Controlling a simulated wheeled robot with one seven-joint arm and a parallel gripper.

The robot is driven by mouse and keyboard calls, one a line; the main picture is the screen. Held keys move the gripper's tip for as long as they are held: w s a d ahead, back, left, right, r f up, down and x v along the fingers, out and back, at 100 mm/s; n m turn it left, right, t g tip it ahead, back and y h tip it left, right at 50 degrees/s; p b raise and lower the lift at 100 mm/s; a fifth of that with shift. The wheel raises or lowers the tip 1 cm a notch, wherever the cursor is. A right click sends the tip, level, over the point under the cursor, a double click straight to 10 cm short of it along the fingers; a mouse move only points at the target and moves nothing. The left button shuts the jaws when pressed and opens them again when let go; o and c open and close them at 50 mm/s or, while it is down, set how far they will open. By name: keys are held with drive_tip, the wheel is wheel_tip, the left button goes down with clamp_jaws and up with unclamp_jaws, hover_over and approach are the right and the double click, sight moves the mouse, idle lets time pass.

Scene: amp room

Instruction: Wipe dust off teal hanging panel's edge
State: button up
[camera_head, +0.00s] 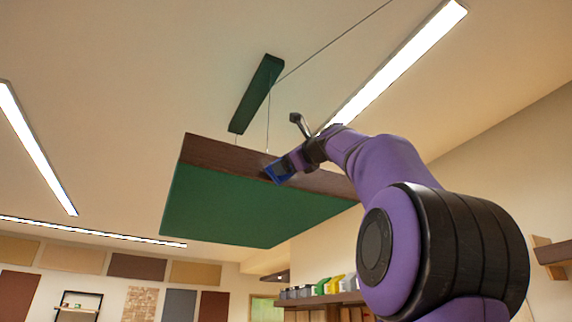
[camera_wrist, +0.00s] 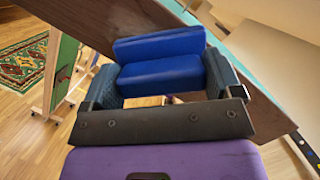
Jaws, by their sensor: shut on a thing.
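The teal panel (camera_head: 235,207) hangs tilted below the ceiling, with a dark brown edge strip (camera_head: 222,153) facing up toward me. My gripper (camera_head: 279,171) is at the middle of this edge, shut on a blue block-shaped wiper (camera_wrist: 160,45). In the wrist view the two dark padded fingers of my gripper (camera_wrist: 163,82) hold the wiper from both sides. The wiper lies over the brown edge (camera_wrist: 90,22) and looks to be against it; exact contact is hidden. A thin strip of the teal face (camera_wrist: 182,11) shows beyond the edge. I cannot make out separate dust.
A thin cable and a narrow dark green panel (camera_head: 257,95) hang just above the teal panel. Lit ceiling strips (camera_head: 398,65) run nearby. A shelf with colourful items (camera_head: 325,288) is below at the right. A patterned rug (camera_wrist: 22,65) lies on the floor.

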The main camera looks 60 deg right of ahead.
drive_tip(key=s+d, duration=0.3)
drive_tip(key=d, duration=0.2)
drive_tip(key=shift+s+d, duration=0.15)
drive_tip(key=shift+d, duration=0.2)
idle(0.4)
drive_tip(key=shift+a, duration=0.1)
drive_tip(key=shift+w+a, duration=1.15)
drive_tip(key=shift+a, duration=0.3)
drive_tip(key=shift+w+a, duration=0.5)
drive_tip(key=shift+a, duration=0.45)
drive_tip(key=shift+w+a, duration=0.55)
drive_tip(key=shift+a, duration=0.4)
drive_tip(key=shift+w+a, duration=0.5)
drive_tip(key=shift+a, duration=0.45)
drive_tip(key=shift+w+a, duration=0.5)
drive_tip(key=shift+a, duration=0.2)
drive_tip(key=shift+w+a, duration=0.45)
drive_tip(key=shift+a, duration=0.2)
drive_tip(key=shift+s+a, duration=0.1)
drive_tip(key=shift+s+a, duration=0.5)
drive_tip(key=shift+s, duration=0.3)
drive_tip(key=shift+s+a, duration=0.5)
drive_tip(key=shift+s, duration=0.35)
drive_tip(key=shift+s+a, duration=0.5)
drive_tip(key=shift+s, duration=0.3)
